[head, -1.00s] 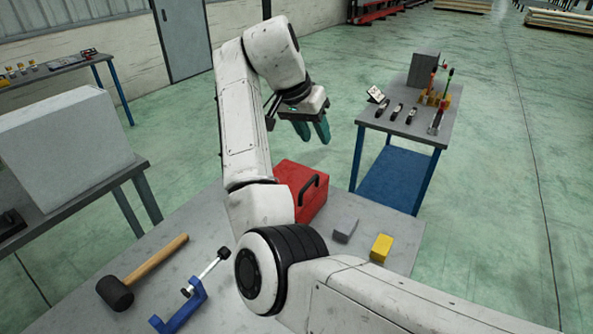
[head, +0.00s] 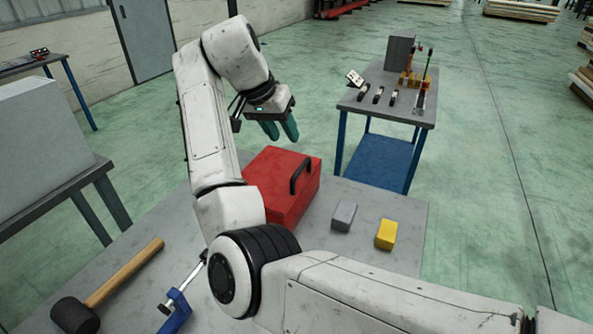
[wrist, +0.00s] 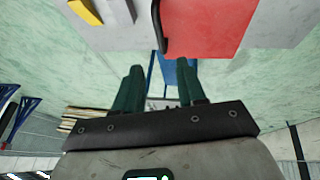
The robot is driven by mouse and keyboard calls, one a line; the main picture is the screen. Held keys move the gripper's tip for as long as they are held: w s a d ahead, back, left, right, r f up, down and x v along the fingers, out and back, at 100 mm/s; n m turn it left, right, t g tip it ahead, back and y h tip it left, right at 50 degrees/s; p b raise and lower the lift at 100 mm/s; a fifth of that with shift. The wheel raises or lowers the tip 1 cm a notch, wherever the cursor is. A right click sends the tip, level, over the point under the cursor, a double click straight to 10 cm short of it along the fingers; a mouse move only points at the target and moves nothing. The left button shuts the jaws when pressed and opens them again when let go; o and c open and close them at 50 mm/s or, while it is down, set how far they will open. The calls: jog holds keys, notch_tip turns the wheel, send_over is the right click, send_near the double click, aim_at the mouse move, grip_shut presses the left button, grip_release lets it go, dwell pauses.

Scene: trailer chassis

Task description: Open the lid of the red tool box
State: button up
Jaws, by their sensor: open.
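The red tool box (head: 284,184) stands on the grey workbench (head: 400,268), its lid closed and its dark handle (head: 301,176) on top near the right side. My gripper (head: 279,131) is above and behind the box in the head view, open and empty, with teal fingers pointing down. In the wrist view the red tool box (wrist: 212,25) and its handle (wrist: 160,28) show at the top, beyond the spread fingers (wrist: 163,90). Nothing touches the box that I can see. My arm hides part of its left side.
A grey block (head: 343,216) and a yellow block (head: 386,235) lie right of the box. A mallet (head: 112,285) and a blue clamp (head: 176,306) lie at the front left. A tool table (head: 384,102) stands behind right, with clear floor between.

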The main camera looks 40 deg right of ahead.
aim_at(301, 166)
jog(key=p+x, duration=0.1)
jog(key=x, duration=1)
jog(key=shift+f+p, duration=0.2)
jog(key=shift+p, duration=0.2)
jog(key=shift+c, duration=0.5)
grip_shut()
